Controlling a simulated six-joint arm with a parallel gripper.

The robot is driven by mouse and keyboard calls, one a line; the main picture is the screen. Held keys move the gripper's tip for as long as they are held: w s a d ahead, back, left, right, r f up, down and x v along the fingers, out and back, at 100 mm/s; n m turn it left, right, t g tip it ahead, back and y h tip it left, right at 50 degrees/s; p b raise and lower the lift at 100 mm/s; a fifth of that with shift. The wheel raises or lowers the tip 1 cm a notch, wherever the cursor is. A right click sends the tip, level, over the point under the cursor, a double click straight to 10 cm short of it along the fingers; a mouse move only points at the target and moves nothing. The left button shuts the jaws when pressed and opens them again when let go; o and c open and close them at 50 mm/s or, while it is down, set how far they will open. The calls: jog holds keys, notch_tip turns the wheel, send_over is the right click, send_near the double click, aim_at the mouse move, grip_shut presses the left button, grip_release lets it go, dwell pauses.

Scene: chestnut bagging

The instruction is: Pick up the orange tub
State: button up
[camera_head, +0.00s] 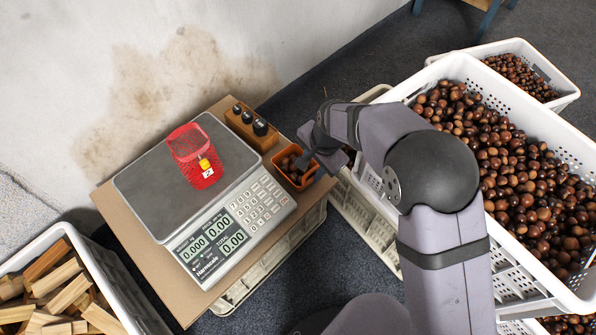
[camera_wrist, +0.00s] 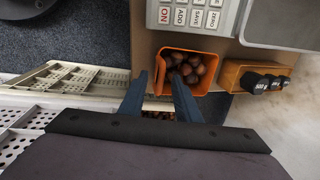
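The orange tub (camera_head: 287,179) stands at the right edge of the cardboard-topped stand, beside the scale, with chestnuts in it. It also shows in the wrist view (camera_wrist: 212,76). My gripper (camera_head: 309,156) is at the tub's right side in the head view and partly covers it. In the wrist view my gripper (camera_wrist: 161,76) is open, its two fingers apart. One fingertip is outside the tub's near left wall and the other overlaps the tub's opening. Nothing is clamped between them. I cannot tell whether either finger touches the wall or how deep it reaches.
The scale (camera_head: 140,184) carries a red mesh bag (camera_head: 186,147). A wooden block with dark weights (camera_head: 247,140) stands just behind the tub. A white crate of chestnuts (camera_head: 539,120) is at the right. A crate of wood pieces (camera_head: 120,300) is at the lower left.

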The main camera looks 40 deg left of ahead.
aim_at(311, 171)
jog(key=shift+a+f+b, duration=0.2)
jog(key=shift+f, duration=0.6)
jog(key=shift+a+f+b, duration=0.15)
jog(key=shift+f+b, duration=0.05)
jog(key=shift+f, duration=0.55)
grip_shut()
jog(key=shift+w+r, duration=0.1)
notch_tip(311, 171, up, 10)
jog(key=p, duration=0.3)
